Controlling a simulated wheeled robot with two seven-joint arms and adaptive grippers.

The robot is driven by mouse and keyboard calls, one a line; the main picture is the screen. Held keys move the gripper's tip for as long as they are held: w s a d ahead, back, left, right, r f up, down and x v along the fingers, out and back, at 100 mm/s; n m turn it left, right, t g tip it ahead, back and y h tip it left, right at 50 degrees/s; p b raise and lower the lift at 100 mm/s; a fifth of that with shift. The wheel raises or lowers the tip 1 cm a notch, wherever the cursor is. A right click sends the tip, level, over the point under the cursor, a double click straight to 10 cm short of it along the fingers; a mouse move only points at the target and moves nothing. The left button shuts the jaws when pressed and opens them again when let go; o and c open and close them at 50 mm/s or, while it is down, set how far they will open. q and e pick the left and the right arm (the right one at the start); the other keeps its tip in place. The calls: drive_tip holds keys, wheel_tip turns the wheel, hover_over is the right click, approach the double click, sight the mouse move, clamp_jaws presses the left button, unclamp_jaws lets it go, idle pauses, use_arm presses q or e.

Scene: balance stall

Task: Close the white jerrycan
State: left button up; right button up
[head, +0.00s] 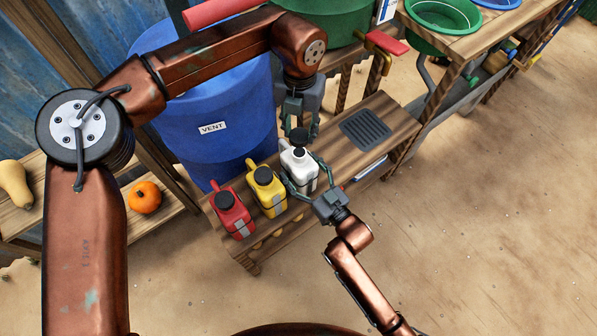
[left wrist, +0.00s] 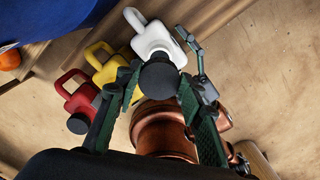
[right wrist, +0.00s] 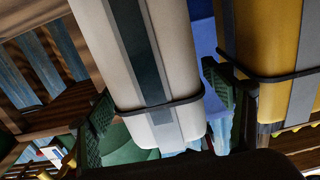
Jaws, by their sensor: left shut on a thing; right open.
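The white jerrycan (head: 304,172) stands upright on the wooden bench, with a handle and a grey band. It also shows in the left wrist view (left wrist: 153,38) and close up in the right wrist view (right wrist: 165,60). My left gripper (head: 300,118) is shut on a black cap (head: 299,135), which also shows in the left wrist view (left wrist: 159,74). The cap is over the jerrycan's top; whether it touches the neck I cannot tell. My right gripper (head: 310,182) is open, its fingers (right wrist: 160,120) on either side of the white jerrycan's body.
A yellow jerrycan (head: 270,194) and a red jerrycan (head: 233,216), both with black caps, stand to the left on the bench (head: 392,118). A blue barrel (head: 215,145) is behind them. A dark grooved pad (head: 367,129) lies to the right, with bare bench around it.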

drive_tip(key=shift+w+a, duration=0.3)
drive_tip(key=shift+w, duration=0.15)
use_arm(q)
drive_tip(key=shift+w, duration=0.1)
use_arm(e)
drive_tip(key=shift+c, duration=0.6)
drive_tip(key=c, duration=1.7)
use_arm(q)
hover_over(300, 151)
drive_tip(key=shift+f, duration=2.45)
drive_tip(key=shift+f, duration=0.9)
use_arm(e)
drive_tip(key=shift+r, duration=0.1)
use_arm(q)
drive_tip(key=shift+f, duration=0.55)
